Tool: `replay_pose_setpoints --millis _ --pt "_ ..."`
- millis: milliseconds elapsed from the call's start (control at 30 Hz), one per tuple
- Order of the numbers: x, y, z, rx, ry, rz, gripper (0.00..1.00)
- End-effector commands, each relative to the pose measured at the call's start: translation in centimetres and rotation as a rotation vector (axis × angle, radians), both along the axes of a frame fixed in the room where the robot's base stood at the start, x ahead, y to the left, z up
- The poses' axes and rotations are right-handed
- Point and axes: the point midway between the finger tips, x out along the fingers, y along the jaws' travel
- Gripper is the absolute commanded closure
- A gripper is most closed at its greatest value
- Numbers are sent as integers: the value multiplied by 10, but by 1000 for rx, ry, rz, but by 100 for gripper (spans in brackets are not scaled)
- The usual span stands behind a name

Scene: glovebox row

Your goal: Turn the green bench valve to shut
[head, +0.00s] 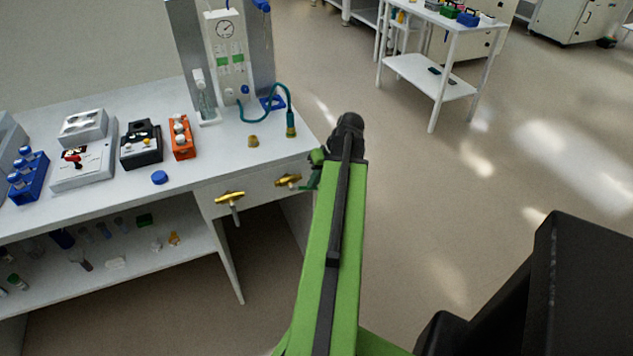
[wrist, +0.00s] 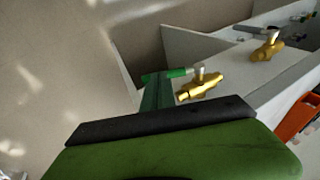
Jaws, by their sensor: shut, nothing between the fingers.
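The green bench valve has a brass body (head: 288,180) on the bench's front panel, at its right end. In the wrist view its brass body (wrist: 203,87) and bright green lever (wrist: 178,73) show; the lever points left from a pale hub, across the body's line. My gripper (wrist: 153,82) is shut and empty, its dark green fingers at the lever's outer end. I cannot tell whether they touch it. In the head view my gripper (head: 311,181) is just right of the brass body, and the lever cannot be clearly told apart from it.
A second brass valve (head: 230,198) with a grey lever sits to the left on the same panel. The bench top (head: 215,165) holds an orange rack (head: 182,137), a black box (head: 141,145) and a blue cap (head: 160,178).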

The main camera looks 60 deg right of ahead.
Motion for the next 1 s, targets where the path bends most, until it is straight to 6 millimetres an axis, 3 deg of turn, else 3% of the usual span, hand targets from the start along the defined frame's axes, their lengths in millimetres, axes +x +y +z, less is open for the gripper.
replay_pose_setpoints --millis 567,1000 --pt "-1 -1 -7 0 0 0 100" --pt "0 1 -31 0 0 0 100"
